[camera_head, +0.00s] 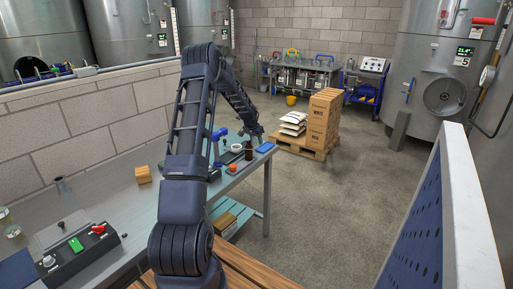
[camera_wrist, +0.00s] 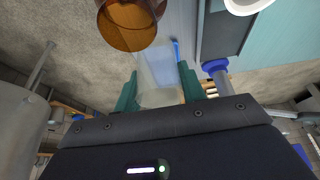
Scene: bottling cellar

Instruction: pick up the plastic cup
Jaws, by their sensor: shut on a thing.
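A clear, faintly visible plastic cup (camera_wrist: 157,88) sits between the two teal fingers of my gripper (camera_wrist: 158,76) in the wrist view. The fingers are shut on it, one on each side. In the head view my arm reaches over the far end of the grey table, and my gripper (camera_head: 249,134) is small there. I cannot make out the cup in that view. Whether the cup touches the tabletop is not clear.
A brown bottle (camera_head: 249,152) stands close to my gripper; an amber-brown vessel (camera_wrist: 130,25) is just beyond the cup. A white bowl (camera_head: 237,148), an orange-red item (camera_head: 232,169) and a blue item (camera_head: 264,147) are nearby. The table's right edge is close.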

